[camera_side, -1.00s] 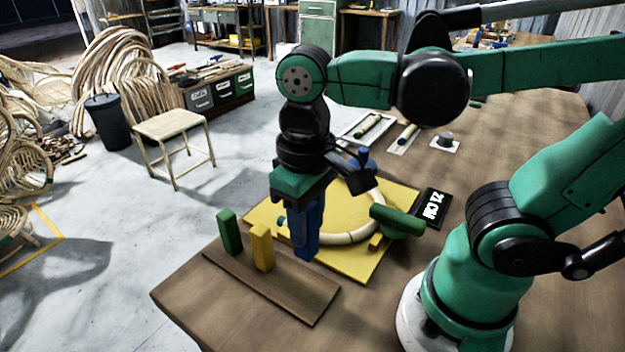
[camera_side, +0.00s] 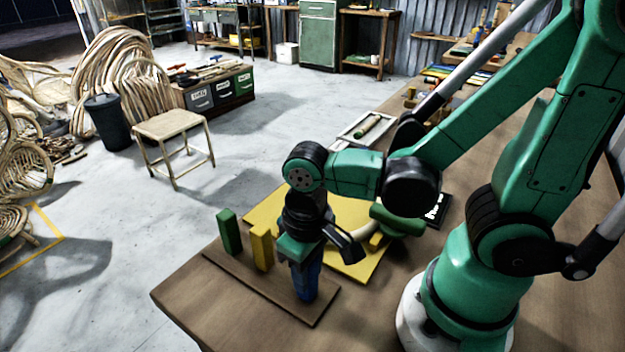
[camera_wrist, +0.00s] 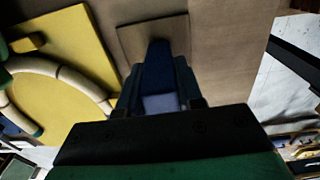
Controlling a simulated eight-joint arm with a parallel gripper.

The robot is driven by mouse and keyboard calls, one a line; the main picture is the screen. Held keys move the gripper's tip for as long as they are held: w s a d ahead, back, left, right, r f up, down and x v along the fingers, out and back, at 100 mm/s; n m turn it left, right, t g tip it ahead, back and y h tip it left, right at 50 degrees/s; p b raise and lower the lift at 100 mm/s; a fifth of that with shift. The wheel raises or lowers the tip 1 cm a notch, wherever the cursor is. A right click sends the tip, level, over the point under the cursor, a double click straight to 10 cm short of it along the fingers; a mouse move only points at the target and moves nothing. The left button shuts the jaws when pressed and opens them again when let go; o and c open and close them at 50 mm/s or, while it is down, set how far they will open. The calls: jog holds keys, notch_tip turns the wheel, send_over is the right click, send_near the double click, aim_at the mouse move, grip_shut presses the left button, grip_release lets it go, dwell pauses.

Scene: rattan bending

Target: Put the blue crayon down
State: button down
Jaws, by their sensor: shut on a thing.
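The blue crayon (camera_side: 306,287) is an upright block held in my gripper (camera_side: 303,268), which is shut on it and points straight down. It is over the right end of the brown board (camera_side: 268,289), to the right of the standing yellow block (camera_side: 261,248) and green block (camera_side: 229,232). The crayon's lower end is at or very near the board; I cannot tell whether it touches. In the wrist view, the blue crayon (camera_wrist: 157,72) shows between the dark fingers (camera_wrist: 160,98), in front of the board (camera_wrist: 138,38).
A yellow panel (camera_side: 263,210) lies behind the board with a pale bent rattan ring (camera_side: 372,238) and a green cylinder (camera_side: 398,221). A black sign (camera_side: 438,208) lies at its right. The wooden table (camera_side: 210,300) is clear in front of the board.

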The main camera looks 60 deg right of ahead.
jog(key=shift+f, duration=0.2)
jog(key=c, duration=0.6)
grip_release()
jog(key=shift+o, duration=0.2)
jog(key=shift+r, duration=0.15)
notch_tip(320, 180, up, 12)
jog(key=shift+f, duration=0.1)
jog(key=w+d+f+t, duration=0.2)
jog(key=w+d+t, duration=0.4)
jog(key=t, duration=0.1)
jog(key=shift+w+d+f, duration=0.2)
jog(key=shift+w+f, duration=0.05)
jog(key=shift+w, duration=0.05)
